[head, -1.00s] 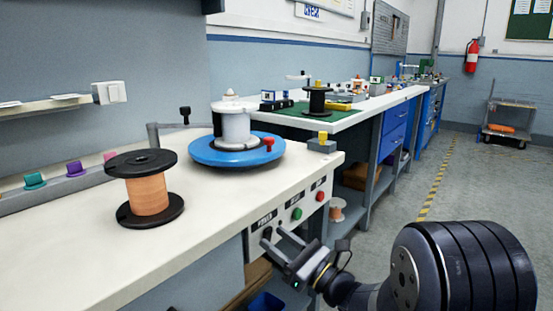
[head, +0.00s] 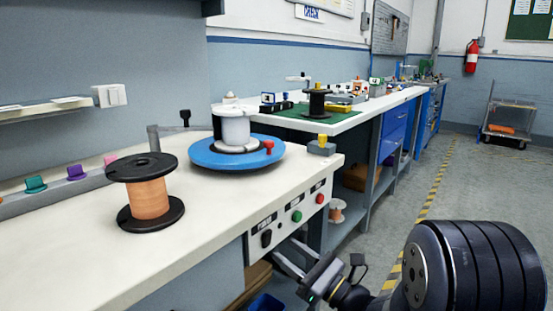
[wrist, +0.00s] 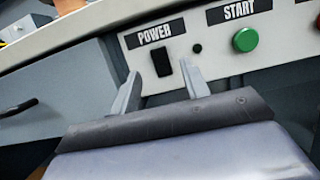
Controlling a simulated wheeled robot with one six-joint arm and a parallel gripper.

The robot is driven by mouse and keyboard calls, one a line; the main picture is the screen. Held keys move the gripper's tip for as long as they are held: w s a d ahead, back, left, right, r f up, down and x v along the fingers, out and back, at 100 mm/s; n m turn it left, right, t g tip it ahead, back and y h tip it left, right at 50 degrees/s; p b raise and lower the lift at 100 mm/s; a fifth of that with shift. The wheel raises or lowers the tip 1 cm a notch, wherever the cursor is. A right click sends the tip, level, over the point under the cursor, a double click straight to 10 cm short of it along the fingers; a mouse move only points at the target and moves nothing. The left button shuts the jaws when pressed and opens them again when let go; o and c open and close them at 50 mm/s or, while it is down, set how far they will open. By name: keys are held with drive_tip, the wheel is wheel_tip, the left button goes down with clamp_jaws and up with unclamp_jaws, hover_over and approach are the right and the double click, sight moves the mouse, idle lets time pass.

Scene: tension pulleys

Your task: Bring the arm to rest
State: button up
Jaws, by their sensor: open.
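My gripper (head: 287,250) is open and empty, low in front of the bench's control panel (head: 284,222). In the wrist view, its two fingers (wrist: 160,80) stand apart and point at the panel, with nothing between them. The black power switch (head: 266,238) is just beyond the fingertips; it also shows in the wrist view (wrist: 162,58). I cannot tell from the wrist view how far the fingertips are from the panel. My arm reaches in from the lower right of the head view.
The green start button (head: 297,216) and a red button (head: 320,198) are on the panel. On the bench (head: 75,240) stand a copper-coloured spool (head: 148,199) and a blue turntable (head: 205,156) with a white spool (head: 234,128). The floor (head: 480,190) at right is open.

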sight(269, 234)
drive_tip(key=x, duration=0.4)
drive_tip(key=shift+w+a+r, duration=0.1)
drive_tip(key=shift+a+r, duration=0.15)
drive_tip(key=shift+r, duration=0.15)
drive_tip(key=g+h+p, duration=0.1)
drive_tip(key=p, duration=0.2)
drive_tip(key=g+h+p, duration=0.1)
drive_tip(key=p, duration=0.3)
drive_tip(key=shift+r, duration=0.35)
